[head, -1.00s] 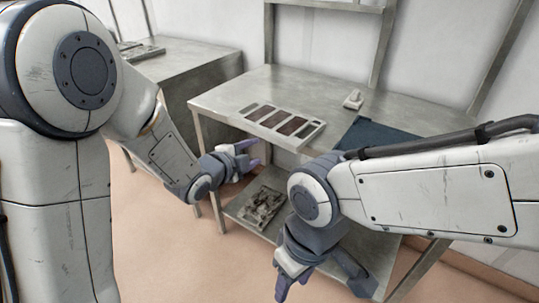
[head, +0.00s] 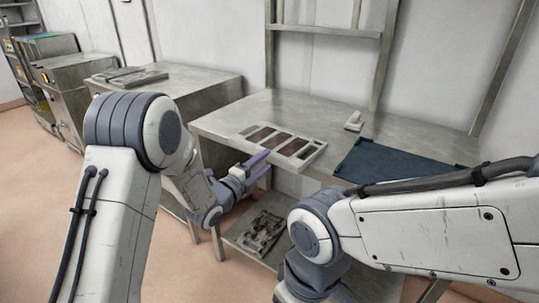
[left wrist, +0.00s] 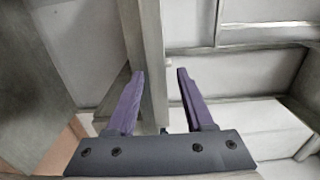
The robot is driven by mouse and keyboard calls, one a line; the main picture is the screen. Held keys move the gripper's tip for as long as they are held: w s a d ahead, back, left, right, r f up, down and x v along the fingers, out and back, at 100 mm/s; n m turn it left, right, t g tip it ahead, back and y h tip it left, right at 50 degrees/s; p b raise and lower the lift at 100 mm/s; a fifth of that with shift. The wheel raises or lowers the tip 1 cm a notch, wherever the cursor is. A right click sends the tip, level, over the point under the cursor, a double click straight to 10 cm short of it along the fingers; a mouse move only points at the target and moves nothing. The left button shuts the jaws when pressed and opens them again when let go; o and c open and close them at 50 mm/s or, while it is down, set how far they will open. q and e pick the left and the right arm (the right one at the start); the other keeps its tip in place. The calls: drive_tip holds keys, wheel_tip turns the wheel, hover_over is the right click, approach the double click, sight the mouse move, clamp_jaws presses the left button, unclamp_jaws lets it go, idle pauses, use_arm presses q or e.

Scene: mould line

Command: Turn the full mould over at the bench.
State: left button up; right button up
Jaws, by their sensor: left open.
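The mould (head: 316,157) is a pale tray with several dark brown filled cavities. It lies flat near the front edge of the metal bench (head: 225,121), cavities facing up. My left gripper (head: 262,164) is in front of the bench edge, close to the mould's near left side and apart from it. Its purple fingers are open and empty. In the left wrist view the fingers (left wrist: 160,75) stand apart with a grey post behind them. The mould cannot be made out in that view. My right arm crosses the right front, and its gripper fingers are out of the picture.
A dark blue mat (head: 390,163) lies on the bench's right part. A second bench with a tray (head: 130,76) stands at the left. Bare bench top lies behind the mould.

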use_arm(q)
drive_tip(key=shift+b+x, duration=0.45)
drive_tip(key=shift+x, duration=0.8)
use_arm(e)
drive_tip(key=shift+f, duration=0.8)
use_arm(q)
clamp_jaws()
drive_tip(key=shift+r, duration=0.15)
drive_tip(key=shift+r+p, duration=0.45)
drive_tip(key=shift+r, duration=0.5)
use_arm(e)
drive_tip(key=shift+r, duration=0.45)
use_arm(q)
drive_tip(key=shift+r, duration=0.1)
